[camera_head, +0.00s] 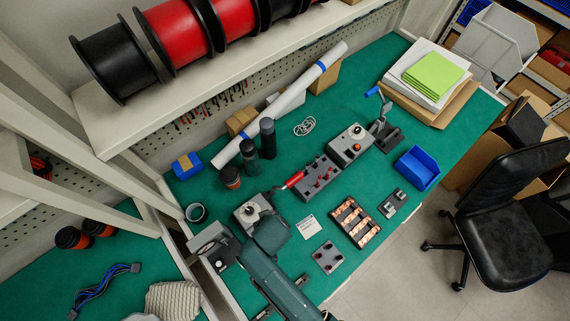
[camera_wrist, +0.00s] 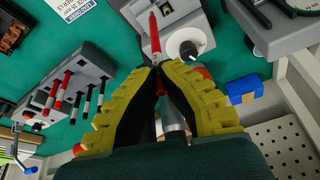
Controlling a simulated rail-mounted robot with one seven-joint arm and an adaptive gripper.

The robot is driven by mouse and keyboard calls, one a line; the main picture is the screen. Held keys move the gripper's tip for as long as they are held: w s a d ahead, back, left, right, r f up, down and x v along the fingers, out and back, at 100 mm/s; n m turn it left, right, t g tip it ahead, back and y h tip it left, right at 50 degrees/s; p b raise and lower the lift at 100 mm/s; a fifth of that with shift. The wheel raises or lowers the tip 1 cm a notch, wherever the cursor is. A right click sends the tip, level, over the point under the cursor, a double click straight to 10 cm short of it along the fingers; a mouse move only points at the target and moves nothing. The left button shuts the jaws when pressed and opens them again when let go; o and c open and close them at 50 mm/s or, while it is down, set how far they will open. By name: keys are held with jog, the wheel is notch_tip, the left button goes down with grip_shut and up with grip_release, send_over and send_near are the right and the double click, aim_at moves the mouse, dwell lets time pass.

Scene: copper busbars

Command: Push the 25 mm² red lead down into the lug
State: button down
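The red lead (camera_wrist: 155,38) is a slim red stick with a pale band, seen in the wrist view running between my fingertips. My gripper (camera_wrist: 157,68) has yellow ribbed fingers that come together around the lead. I cannot make out the lug clearly.
A grey rack (camera_head: 316,177) holding several leads stands close by. A grey unit (camera_head: 246,213) with a knob is beside my gripper. A busbar tray (camera_head: 355,222), a blue bin (camera_head: 417,168) and dark bottles (camera_head: 267,138) are around. Green bench is clear between some items.

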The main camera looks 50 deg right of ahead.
jog(key=w+r, duration=0.1)
jog(key=w+r+p, duration=0.1)
jog(key=r, duration=0.1)
jog(key=w+r, duration=0.1)
jog(key=shift+w+a+r, duration=0.2)
jog(key=shift+a+r, duration=0.15)
jog(key=shift+a, duration=0.05)
notch_tip(320, 180, down, 6)
jog(key=b, duration=0.6)
jog(key=shift+f+b, duration=0.2)
jog(key=shift+b, duration=0.1)
jog(key=shift+r, duration=0.1)
jog(key=shift+s, duration=0.1)
jog(key=shift+f, duration=0.5)
jog(key=shift+f, duration=0.5)
jog(key=shift+f+b, duration=0.2)
jog(key=shift+b, duration=0.1)
